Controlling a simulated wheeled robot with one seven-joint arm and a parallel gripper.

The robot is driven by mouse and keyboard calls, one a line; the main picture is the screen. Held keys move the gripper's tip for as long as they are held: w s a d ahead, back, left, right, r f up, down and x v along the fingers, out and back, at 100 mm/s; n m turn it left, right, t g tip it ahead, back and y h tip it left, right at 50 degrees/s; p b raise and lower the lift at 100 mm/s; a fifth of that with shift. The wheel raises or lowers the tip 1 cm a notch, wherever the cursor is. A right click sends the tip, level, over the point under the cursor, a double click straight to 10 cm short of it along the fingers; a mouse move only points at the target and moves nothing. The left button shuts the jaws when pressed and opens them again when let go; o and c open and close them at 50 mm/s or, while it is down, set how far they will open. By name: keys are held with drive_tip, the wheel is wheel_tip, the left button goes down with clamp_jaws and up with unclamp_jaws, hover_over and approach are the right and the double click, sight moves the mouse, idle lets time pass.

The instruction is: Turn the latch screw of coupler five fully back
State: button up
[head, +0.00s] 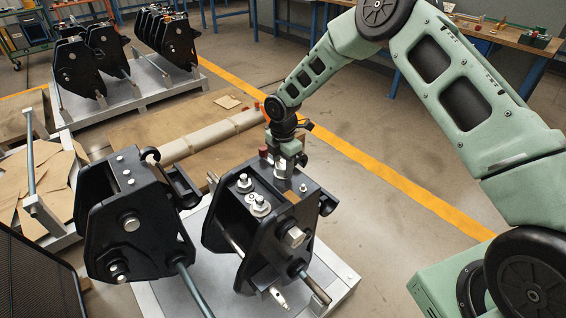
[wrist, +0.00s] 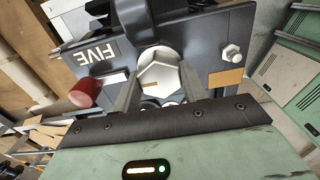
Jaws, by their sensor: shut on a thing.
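Coupler five is the black quick coupler (head: 258,238) right of centre in the head view, on a pale stand. Its top plate (wrist: 205,42) shows the word FIVE in the wrist view. The latch screw (wrist: 158,78) is a large silver hex head with a thin yellow-brown line on its face. My gripper (wrist: 156,92) is shut on this screw, with a finger on each side of it. In the head view my gripper (head: 285,168) reaches down onto the far part of the coupler's top, and the screw is mostly hidden there.
A red knob (wrist: 84,94) stands beside the screw, near my left finger. A smaller bolt (wrist: 231,52) and a tan plate (wrist: 225,78) are to its right. A second black coupler (head: 130,215) stands close on the left. Open floor (head: 390,255) lies to the right.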

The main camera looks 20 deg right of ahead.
sight(283, 164)
drive_tip(key=n+p, duration=0.1)
drive_tip(key=n, duration=0.5)
idle(0.5)
drive_tip(key=o, duration=1)
drive_tip(key=shift+c, duration=0.2)
drive_tip(key=shift+r, duration=0.1)
wheel_tip(283, 164, up, 17)
drive_tip(key=b, duration=0.1)
drive_tip(key=shift+r, duration=0.15)
